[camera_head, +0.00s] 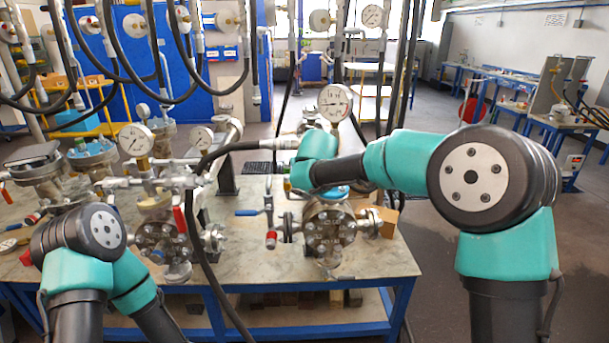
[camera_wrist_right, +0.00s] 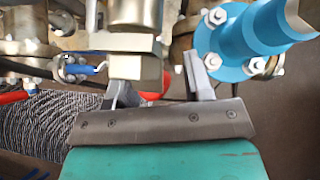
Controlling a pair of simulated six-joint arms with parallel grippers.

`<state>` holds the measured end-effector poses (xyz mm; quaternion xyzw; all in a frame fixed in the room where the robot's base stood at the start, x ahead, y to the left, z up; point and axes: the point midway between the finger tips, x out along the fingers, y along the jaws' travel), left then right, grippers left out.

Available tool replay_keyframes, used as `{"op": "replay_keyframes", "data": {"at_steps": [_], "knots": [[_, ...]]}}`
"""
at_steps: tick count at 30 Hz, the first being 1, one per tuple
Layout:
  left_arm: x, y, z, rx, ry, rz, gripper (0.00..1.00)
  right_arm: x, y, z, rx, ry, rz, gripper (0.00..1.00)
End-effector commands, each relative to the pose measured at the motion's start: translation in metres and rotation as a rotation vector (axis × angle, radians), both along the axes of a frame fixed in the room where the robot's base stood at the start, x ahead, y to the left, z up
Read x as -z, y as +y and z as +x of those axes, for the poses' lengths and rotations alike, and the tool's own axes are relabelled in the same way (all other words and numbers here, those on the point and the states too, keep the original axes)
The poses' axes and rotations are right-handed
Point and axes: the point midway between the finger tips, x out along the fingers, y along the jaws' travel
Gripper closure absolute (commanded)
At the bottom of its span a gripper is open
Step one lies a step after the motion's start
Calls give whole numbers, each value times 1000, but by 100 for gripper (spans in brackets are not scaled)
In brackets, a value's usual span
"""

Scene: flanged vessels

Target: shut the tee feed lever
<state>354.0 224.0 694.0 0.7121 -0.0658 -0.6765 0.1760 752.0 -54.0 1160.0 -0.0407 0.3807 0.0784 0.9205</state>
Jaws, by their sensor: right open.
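My right gripper (camera_wrist_right: 153,78) is open in the right wrist view, its two fingers apart below a grey metal fitting (camera_wrist_right: 132,40). Part of a red handle (camera_wrist_right: 152,95) shows between the fingers; I cannot tell whether they touch it. Another red handle (camera_wrist_right: 14,97) lies at the left edge. In the head view my right wrist hides the gripper above the right-hand flanged vessel (camera_head: 328,232). A red-tipped lever (camera_head: 271,239) and a blue lever (camera_head: 246,212) are left of this vessel. A longer red lever (camera_head: 180,219) hangs further left. I cannot tell which is the tee feed lever. My left gripper is out of sight.
A blue flanged pipe (camera_wrist_right: 245,45) stands close right of my right fingers. Pressure gauges (camera_head: 335,102) and (camera_head: 136,139) rise above the bench (camera_head: 270,278). A black hose (camera_head: 199,235) crosses the bench front. The bench's front right corner is clear.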

Motion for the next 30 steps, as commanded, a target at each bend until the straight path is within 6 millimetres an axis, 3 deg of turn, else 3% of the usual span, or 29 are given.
{"op": "replay_keyframes", "data": {"at_steps": [8,30], "knots": [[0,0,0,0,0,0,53,-18,-3,-17,0,-2,2,53],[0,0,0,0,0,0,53,-113,-18,-111,0,-2,0,53]]}}
